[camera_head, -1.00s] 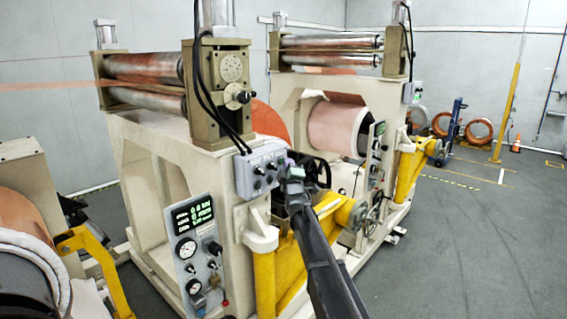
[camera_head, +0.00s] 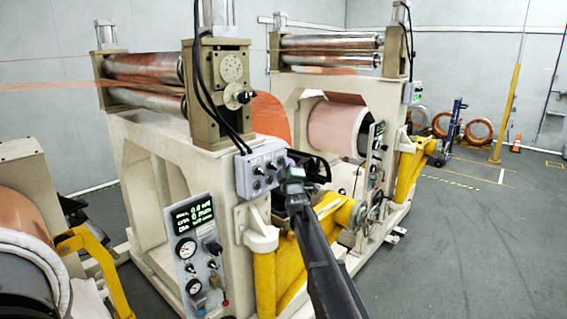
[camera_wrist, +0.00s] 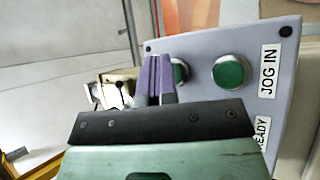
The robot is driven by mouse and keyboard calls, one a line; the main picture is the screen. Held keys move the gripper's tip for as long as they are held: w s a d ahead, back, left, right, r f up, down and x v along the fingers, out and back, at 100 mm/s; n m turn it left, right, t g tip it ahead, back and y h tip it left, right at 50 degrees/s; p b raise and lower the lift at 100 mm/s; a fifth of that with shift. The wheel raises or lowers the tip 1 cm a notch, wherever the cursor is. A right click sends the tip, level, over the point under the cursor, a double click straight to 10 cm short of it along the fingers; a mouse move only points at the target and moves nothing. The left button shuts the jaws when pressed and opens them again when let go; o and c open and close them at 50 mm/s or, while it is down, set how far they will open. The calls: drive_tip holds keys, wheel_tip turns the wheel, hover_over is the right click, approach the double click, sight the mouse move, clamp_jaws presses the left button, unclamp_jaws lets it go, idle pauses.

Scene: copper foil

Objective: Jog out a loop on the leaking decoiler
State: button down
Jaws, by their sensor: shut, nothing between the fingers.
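My gripper (camera_wrist: 157,78) is shut and empty, its purple fingers together. In the wrist view the fingertips overlap the left edge of one green button (camera_wrist: 181,72); I cannot tell whether they press it. A second green button (camera_wrist: 229,71) is to the right, beside a "JOG IN" label (camera_wrist: 270,70). Both are on a grey control box (camera_wrist: 205,52), which also shows in the head view (camera_head: 246,178) on the near decoiler stand (camera_head: 150,145). Copper foil (camera_head: 268,118) hangs behind the roller housing, and a strip (camera_head: 50,86) runs left from the rollers (camera_head: 145,70). No leak is visible.
A gauge panel (camera_head: 198,255) with a lit display is below the box. Yellow arms (camera_head: 275,270) stand close beside my arm. A second stand with a coil (camera_head: 335,128) is behind. The floor on the right (camera_head: 470,250) is clear.

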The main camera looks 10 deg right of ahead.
idle(0.4)
drive_tip(key=shift+s+d, duration=0.55)
drive_tip(key=shift+s, duration=0.05)
drive_tip(key=s+d, duration=0.1)
drive_tip(key=s, duration=0.1)
drive_tip(key=s+d, duration=0.1)
drive_tip(key=d, duration=0.1)
drive_tip(key=shift+s+d, duration=0.2)
drive_tip(key=shift+s, duration=0.2)
